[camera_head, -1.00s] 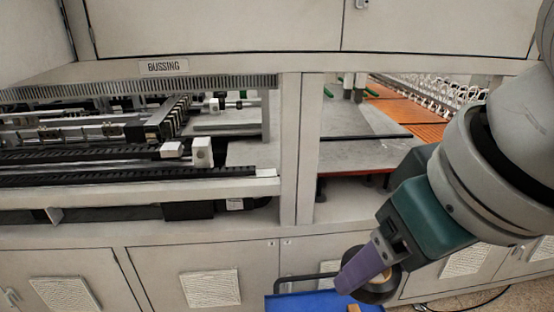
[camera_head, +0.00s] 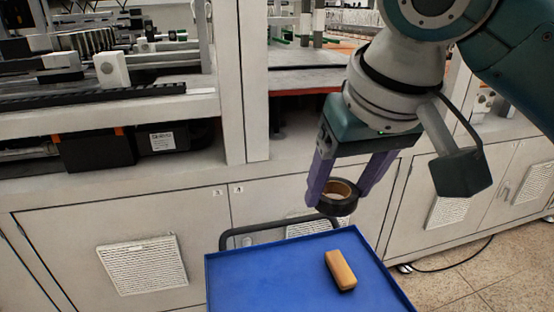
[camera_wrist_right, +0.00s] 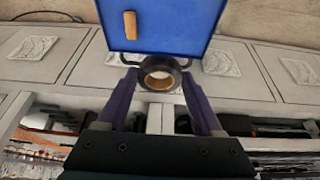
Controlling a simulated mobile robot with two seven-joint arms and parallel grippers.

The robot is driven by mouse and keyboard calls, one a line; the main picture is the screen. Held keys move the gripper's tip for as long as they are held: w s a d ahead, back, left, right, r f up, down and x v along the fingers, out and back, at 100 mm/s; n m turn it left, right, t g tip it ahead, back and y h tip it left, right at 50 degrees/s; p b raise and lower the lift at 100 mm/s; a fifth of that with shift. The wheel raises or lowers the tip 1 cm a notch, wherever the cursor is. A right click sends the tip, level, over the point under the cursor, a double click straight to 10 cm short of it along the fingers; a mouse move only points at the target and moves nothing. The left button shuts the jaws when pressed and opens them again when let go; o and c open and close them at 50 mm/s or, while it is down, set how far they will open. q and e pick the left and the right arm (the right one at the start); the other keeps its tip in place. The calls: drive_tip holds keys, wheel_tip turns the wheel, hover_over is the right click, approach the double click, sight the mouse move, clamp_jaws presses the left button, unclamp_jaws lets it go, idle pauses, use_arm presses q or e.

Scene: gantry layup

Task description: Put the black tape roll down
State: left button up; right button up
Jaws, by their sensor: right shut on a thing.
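The black tape roll (camera_head: 338,197) has a tan inner core. My right gripper (camera_head: 338,200) is shut on it, with the roll between its two purple fingers. In the head view the roll is in the air, at the far edge of the blue cart top (camera_head: 285,275). The roll (camera_wrist_right: 160,75) also shows between the fingertips in the right wrist view, with the blue cart top (camera_wrist_right: 180,25) beyond it. My left gripper is in neither view.
A tan block (camera_head: 340,270) lies on the blue top, right of its middle. The cart's black handle (camera_head: 270,228) rises at the far edge. The left part of the blue top is bare. Grey machine cabinets (camera_head: 110,240) stand behind the cart.

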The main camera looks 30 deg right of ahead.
drive_tip(key=shift+m, duration=0.7)
drive_tip(key=f+b, duration=0.6)
drive_tip(key=f, duration=0.4)
drive_tip(key=w+d+f+b, duration=0.1)
drive_tip(key=f+b, duration=0.5)
drive_tip(key=f, duration=0.5)
drive_tip(key=w+d+f+b, duration=0.1)
drive_tip(key=f+b, duration=0.5)
drive_tip(key=f, duration=0.5)
drive_tip(key=shift+w+d, duration=0.25)
drive_tip(key=shift+f+b, duration=0.8)
drive_tip(key=shift+f, duration=1.25)
drive_tip(key=shift+f, duration=0.15)
drive_tip(key=o, duration=1.4)
drive_tip(key=shift+c, duration=0.2)
